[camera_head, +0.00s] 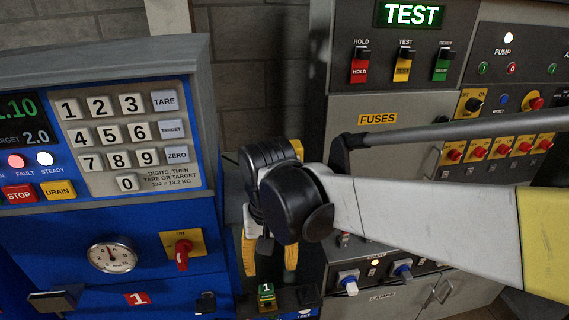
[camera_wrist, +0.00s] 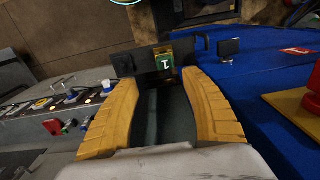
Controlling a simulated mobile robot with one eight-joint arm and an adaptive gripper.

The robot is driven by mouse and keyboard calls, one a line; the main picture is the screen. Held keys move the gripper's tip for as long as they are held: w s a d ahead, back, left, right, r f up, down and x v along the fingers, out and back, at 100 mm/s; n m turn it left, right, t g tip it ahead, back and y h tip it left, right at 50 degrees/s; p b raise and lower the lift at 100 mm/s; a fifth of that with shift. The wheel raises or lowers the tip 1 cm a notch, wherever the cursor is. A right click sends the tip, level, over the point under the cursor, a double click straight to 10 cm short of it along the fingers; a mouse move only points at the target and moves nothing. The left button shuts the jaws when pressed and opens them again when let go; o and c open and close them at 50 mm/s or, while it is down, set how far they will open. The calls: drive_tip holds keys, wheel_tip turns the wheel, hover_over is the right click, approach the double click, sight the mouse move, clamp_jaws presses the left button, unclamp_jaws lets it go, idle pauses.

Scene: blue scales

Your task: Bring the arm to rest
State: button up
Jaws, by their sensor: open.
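My gripper (camera_head: 269,258) hangs pointing down between the blue scale and the grey panel, with its two yellow fingers apart. In the wrist view my gripper (camera_wrist: 163,108) is open, with nothing between the fingers. Past the fingertips sits a small green block marked 1 (camera_wrist: 165,66); the head view also shows this green block (camera_head: 267,297) below the fingers, apart from them. My white and black arm reaches in from the right and hides part of the grey panel.
The blue scale (camera_head: 222,240) stands at left with a keypad (camera_head: 122,140), a gauge (camera_head: 112,257) and a red knob on yellow (camera_head: 182,252). The grey panel (camera_head: 390,105) at right carries switches, a FUSES label (camera_head: 377,118) and knobs. A brick wall (camera_head: 262,75) stands behind.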

drive_tip(key=s+d+m+t+b, duration=0.1)
drive_tip(key=s+d+t, duration=0.2)
drive_tip(key=d, duration=0.9)
drive_tip(key=s+d+m+t+b, duration=0.1)
drive_tip(key=s+d+t, duration=0.1)
drive_tip(key=d, duration=1)
drive_tip(key=shift+s+d+r+m+t+b, duration=0.3)
drive_tip(key=shift+s+t, duration=0.1)
drive_tip(key=shift+t, duration=0.5)
drive_tip(key=shift+a, duration=0.1)
